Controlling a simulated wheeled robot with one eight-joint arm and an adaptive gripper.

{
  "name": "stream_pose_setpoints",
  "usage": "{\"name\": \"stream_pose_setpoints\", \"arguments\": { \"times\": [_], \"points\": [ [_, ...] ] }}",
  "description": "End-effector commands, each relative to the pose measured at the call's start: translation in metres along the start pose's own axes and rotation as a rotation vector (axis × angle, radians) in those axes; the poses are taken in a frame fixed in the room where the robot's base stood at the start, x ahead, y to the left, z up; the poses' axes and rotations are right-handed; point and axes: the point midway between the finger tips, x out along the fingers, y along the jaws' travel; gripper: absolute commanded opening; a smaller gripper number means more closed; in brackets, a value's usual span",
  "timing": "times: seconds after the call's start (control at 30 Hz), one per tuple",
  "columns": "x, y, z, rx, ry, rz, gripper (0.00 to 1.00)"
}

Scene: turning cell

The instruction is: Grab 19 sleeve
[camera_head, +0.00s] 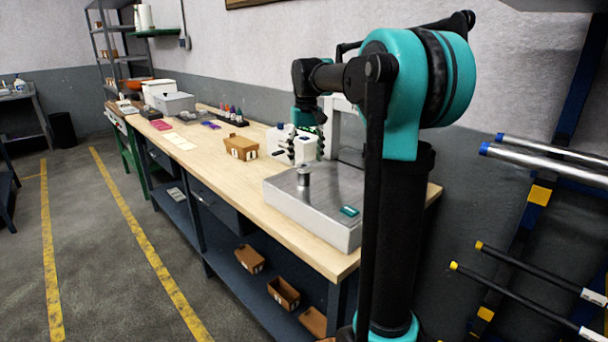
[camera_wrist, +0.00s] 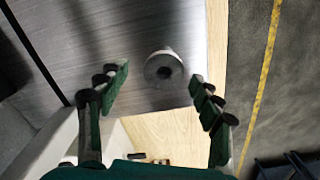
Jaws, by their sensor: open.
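A small grey metal sleeve (camera_head: 304,176) stands upright on the flat metal top of a silver box-like machine (camera_head: 314,223) on the workbench. In the wrist view the sleeve (camera_wrist: 164,68) shows from above as a ring with a dark bore. My gripper (camera_wrist: 160,88) is open, with one green-padded finger to the left of the sleeve and one to the right. Neither finger touches it, and the sleeve lies slightly beyond the fingertips in the picture. In the head view my gripper (camera_head: 309,140) is above and behind the sleeve. No number is readable on the sleeve.
A cardboard bin (camera_head: 241,148) stands on the wooden bench (camera_head: 205,160) left of the machine. A teal item (camera_head: 349,211) lies on the machine's front corner. Several small bottles and grey boxes stand farther back. Bars on a rack (camera_head: 540,160) are at the right.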

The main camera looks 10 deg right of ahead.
Motion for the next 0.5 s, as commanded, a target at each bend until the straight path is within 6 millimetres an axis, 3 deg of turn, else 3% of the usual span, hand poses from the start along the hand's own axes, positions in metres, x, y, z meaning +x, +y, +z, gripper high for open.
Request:
{"name": "stream_pose_setpoints", "arguments": {
  "times": [0.3, 0.5],
  "points": [
    [0.042, -0.006, -0.002, 0.0, 0.0, 0.0, 0.66],
    [0.049, -0.006, -0.002, 0.0, 0.0, 0.0, 0.66]
  ]
}}
